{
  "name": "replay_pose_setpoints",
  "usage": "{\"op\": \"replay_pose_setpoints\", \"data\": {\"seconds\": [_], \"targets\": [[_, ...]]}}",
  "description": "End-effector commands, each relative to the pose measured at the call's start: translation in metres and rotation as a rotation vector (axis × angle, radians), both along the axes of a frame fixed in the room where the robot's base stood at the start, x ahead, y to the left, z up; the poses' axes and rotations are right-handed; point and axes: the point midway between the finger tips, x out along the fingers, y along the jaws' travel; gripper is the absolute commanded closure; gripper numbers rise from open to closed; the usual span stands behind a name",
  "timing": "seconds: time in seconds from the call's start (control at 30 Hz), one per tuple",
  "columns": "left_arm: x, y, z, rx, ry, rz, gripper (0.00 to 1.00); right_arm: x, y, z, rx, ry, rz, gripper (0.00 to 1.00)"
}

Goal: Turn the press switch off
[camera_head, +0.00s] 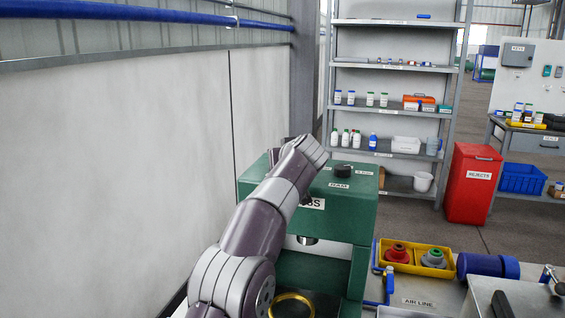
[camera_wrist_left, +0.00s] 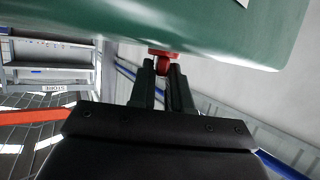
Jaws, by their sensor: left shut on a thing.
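The green press (camera_head: 345,221) stands in the middle of the head view, with a black knob on top and a "RAM" label. My left arm crosses in front of it and reaches over its left side; the left gripper is hidden there. In the left wrist view, my left gripper (camera_wrist_left: 163,78) is at the green press housing (camera_wrist_left: 190,25). Its dark fingers are closed on a small red switch (camera_wrist_left: 163,57) that sticks out from the housing. The switch's exact position cannot be told. My right gripper is in neither view.
A white wall (camera_head: 120,170) runs close along the left of the press. To the right are a yellow tray (camera_head: 415,268) with red and green parts, a blue cylinder (camera_head: 487,266) and a blue air line. A red rejects bin (camera_head: 473,190) and shelves stand behind.

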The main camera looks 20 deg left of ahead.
Motion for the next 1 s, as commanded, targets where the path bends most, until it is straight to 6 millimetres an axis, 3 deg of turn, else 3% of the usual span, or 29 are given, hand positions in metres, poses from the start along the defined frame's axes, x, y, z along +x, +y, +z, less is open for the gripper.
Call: {"op": "replay_pose_setpoints", "data": {"seconds": [0.57, 0.6, 0.63, 1.0], "targets": [[0.0003, -0.0004, -0.0055, 0.000, 0.008, 0.030, 1.00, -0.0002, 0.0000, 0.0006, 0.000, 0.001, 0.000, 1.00], [0.0003, -0.0004, -0.0056, 0.000, 0.008, 0.030, 0.70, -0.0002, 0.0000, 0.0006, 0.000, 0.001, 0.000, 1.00], [0.0003, -0.0004, -0.0055, 0.000, 0.008, 0.030, 0.62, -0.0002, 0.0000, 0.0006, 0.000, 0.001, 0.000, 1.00], [-0.0034, -0.0024, -0.0014, 0.001, 0.000, 0.028, 0.62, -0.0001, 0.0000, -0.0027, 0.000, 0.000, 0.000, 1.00]]}}
